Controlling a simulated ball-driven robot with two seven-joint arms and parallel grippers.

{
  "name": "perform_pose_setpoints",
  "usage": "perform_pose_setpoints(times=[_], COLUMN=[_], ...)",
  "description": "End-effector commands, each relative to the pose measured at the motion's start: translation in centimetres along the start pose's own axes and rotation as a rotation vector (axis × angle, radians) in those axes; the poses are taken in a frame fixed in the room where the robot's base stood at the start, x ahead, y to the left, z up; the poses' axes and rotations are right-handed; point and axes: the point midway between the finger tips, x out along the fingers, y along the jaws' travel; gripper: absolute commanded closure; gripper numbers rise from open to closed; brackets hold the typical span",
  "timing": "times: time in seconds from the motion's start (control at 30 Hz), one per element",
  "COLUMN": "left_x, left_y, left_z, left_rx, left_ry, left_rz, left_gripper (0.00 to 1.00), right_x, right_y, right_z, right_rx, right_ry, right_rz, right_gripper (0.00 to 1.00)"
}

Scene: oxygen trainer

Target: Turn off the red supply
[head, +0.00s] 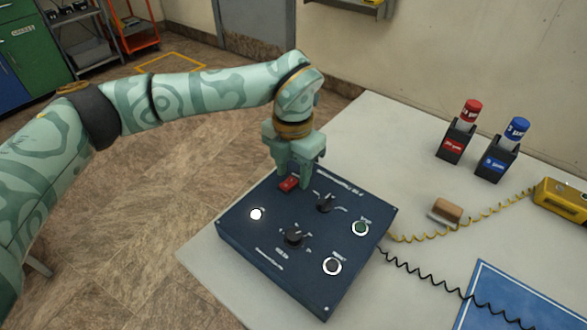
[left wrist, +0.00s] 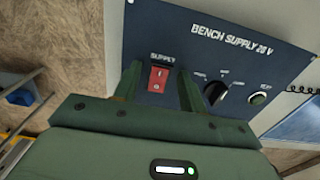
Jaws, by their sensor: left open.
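The red supply switch (head: 289,184) is a small red rocker at the far left part of the dark blue panel box (head: 262,247). In the left wrist view the red switch (left wrist: 157,79) sits under the label "SUPPLY". My left gripper (head: 293,178) points down over the switch. In the left wrist view its two fingers (left wrist: 160,84) stand apart on either side of the switch, with nothing held between them. I cannot tell whether the fingertips touch the panel. My right gripper is in neither view.
The panel also has black knobs (head: 293,237), ringed buttons (head: 332,266) and a lit white lamp (head: 256,214). On the white table (head: 375,125) are red (head: 471,110) and blue (head: 517,128) capped cylinders in holders, a brown block (head: 447,208), a yellow device (head: 562,200) and coiled cables.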

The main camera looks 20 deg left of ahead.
Motion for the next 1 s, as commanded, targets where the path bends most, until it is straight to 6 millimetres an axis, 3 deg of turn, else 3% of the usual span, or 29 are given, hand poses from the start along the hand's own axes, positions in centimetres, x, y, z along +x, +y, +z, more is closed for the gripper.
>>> perform_pose_setpoints(times=[0.07, 0.23, 0.37, 0.63, 1.0], left_x=[0.0, 0.0, -0.1, -0.8, -0.3], left_y=[0.0, 0.0, 0.0, 0.1, 0.0], left_z=[0.0, 0.0, 0.0, -0.8, -0.7], left_rx=[0.0, 0.0, 0.0, 0.001, 0.0], left_ry=[0.0, 0.0, -0.004, -0.208, -0.262], left_rz=[0.0, 0.0, 0.0, 0.002, -0.001], left_gripper=[0.58, 1.0, 1.0, 1.0, 1.0], right_x=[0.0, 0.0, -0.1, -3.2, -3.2], right_y=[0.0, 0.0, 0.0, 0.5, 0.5], right_z=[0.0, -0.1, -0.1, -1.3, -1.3], right_rx=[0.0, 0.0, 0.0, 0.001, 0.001], right_ry=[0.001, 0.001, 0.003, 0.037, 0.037], right_rz=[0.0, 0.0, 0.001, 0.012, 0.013], right_gripper=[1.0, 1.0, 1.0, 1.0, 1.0])
